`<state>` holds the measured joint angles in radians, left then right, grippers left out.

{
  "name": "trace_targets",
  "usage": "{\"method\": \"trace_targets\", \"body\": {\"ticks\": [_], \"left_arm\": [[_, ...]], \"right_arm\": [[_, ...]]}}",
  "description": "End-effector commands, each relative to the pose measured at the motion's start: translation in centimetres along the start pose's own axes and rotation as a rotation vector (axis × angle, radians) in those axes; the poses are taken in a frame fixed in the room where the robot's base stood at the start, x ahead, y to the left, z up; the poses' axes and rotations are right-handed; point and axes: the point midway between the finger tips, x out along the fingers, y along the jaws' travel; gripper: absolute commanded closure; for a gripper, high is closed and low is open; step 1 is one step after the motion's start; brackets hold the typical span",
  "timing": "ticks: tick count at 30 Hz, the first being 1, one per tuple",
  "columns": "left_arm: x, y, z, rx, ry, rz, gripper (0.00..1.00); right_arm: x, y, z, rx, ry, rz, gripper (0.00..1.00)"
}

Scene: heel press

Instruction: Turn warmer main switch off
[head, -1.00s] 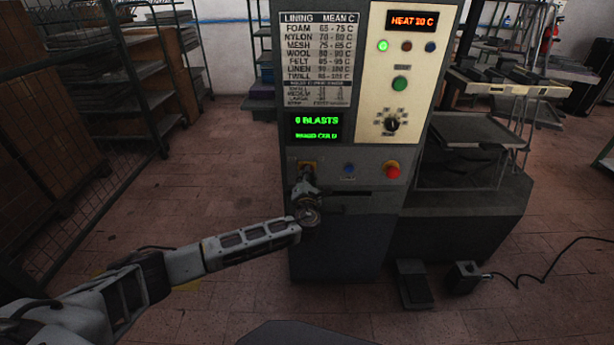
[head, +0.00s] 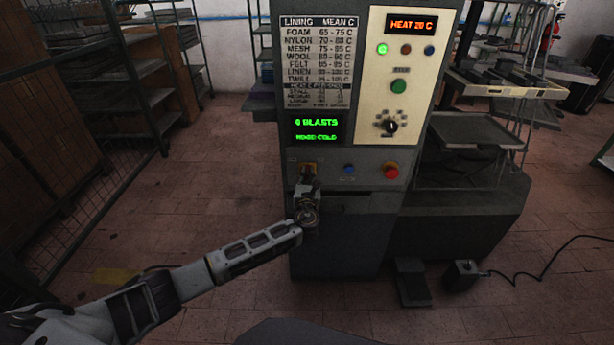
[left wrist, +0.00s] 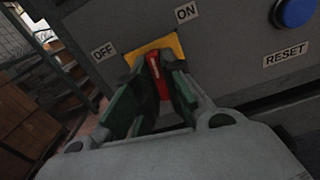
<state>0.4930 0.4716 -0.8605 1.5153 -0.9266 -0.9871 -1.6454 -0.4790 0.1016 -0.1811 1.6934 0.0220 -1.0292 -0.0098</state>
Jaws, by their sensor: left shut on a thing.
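The main switch is a red lever (left wrist: 155,78) on a yellow plate (left wrist: 172,43), with an OFF label (left wrist: 103,51) to its left and an ON label (left wrist: 186,12) to its upper right. In the head view the yellow plate (head: 308,167) sits on the lower left of the machine's front, mostly hidden by my left gripper (head: 307,182). In the left wrist view my left gripper (left wrist: 154,92) is shut on the red lever, a green-padded finger on each side. The lever lies between the label directions; I cannot tell its exact setting. My right gripper is not in view.
A blue RESET button (left wrist: 295,12) is right of the switch. A red button (head: 391,171) is farther right. The display (head: 316,126) reads 0 BLASTS, and the heat display (head: 410,22) reads HEAT 20 C.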

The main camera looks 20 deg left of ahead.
Motion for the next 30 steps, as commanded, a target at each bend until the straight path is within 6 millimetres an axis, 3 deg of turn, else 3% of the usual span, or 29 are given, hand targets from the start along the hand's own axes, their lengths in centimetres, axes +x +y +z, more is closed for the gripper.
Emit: {"method": "trace_targets", "body": {"ticks": [11,30], "left_arm": [[-0.1,-0.1,-0.2,-0.349,0.002,0.000,1.00],[-0.1,-0.1,-0.1,-0.850,0.000,0.001,1.00]], "right_arm": [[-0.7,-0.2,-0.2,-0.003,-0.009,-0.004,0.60],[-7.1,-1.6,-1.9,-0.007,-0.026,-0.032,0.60]]}}
